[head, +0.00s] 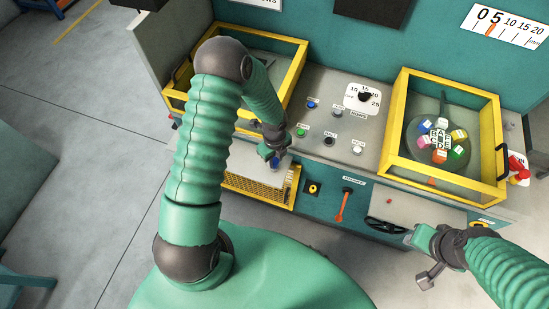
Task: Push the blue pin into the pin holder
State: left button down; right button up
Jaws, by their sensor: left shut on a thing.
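My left gripper (268,150) reaches down over the front left of the control panel, at a pale plate above a yellow mesh tray. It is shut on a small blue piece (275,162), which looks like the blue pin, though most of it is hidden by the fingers. I cannot make out the pin holder for certain, nor whether the pin touches it. My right gripper (422,240) is at the lower right, in front of the machine. Its fingers are too unclear to tell open from shut.
Coloured buttons, including a green one (301,132), and a dial (364,97) sit on the grey panel (325,85). A yellow-framed bin (397,108) at right holds several coloured blocks. An orange-handled lever (343,206) and a black handwheel (386,225) project from the front.

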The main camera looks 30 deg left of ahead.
aim_at(274, 160)
pick_arm(q)
jog(key=c, duration=1)
grip_release()
notch_tip(274, 160, up, 17)
jog(key=b, duration=0.1)
jog(key=shift+f, duration=0.15)
